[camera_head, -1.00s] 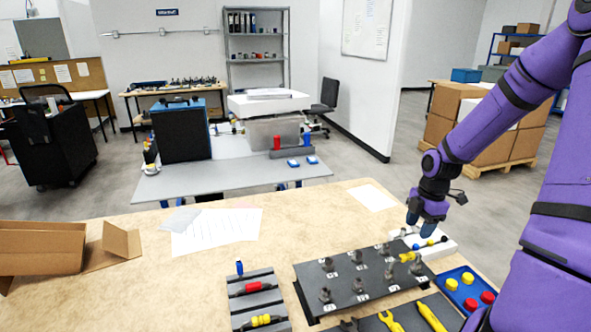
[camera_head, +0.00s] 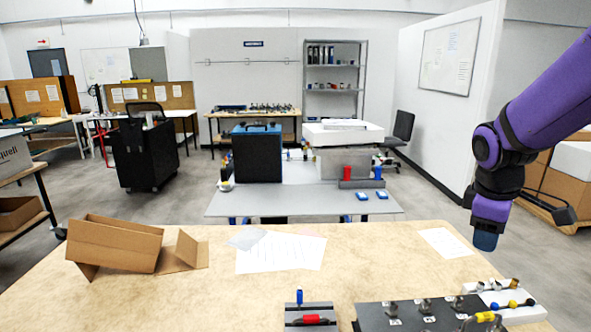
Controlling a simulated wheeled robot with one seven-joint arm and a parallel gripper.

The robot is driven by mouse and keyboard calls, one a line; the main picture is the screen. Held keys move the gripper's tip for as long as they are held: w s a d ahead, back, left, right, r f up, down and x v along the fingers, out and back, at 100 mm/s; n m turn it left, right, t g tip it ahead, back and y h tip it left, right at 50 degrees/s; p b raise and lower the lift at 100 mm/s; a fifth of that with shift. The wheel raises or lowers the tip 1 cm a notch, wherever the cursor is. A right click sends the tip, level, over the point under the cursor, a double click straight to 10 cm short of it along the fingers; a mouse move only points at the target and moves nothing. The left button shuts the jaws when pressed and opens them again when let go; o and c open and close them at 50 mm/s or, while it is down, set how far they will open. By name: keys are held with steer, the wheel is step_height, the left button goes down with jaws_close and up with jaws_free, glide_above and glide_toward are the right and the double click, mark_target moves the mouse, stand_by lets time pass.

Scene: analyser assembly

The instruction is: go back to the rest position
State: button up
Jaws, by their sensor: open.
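My gripper (camera_head: 486,241) hangs at the right on my purple arm, pointing down. It is open, with nothing visible in it, and it shows above the right end of the wooden table (camera_head: 200,300). Below it are the white holder (camera_head: 530,314), with a part that has blue and yellow balls, and the dark numbered board (camera_head: 375,319) with several metal fittings. The gripper is clear of both. The lower part of the board is cut off by the frame's bottom edge.
A grey rack (camera_head: 293,312) with a red part and a blue part stands at the front middle. A grey bench (camera_head: 290,200) stands behind. The air around my gripper looks free.

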steer(key=s+a+r+m+t+y, duration=0.2)
steer(key=s+a+r+m+t, duration=0.2)
steer(key=s+a+r+m, duration=0.4)
steer(key=s+a+r, duration=0.2)
steer(key=s, duration=0.3)
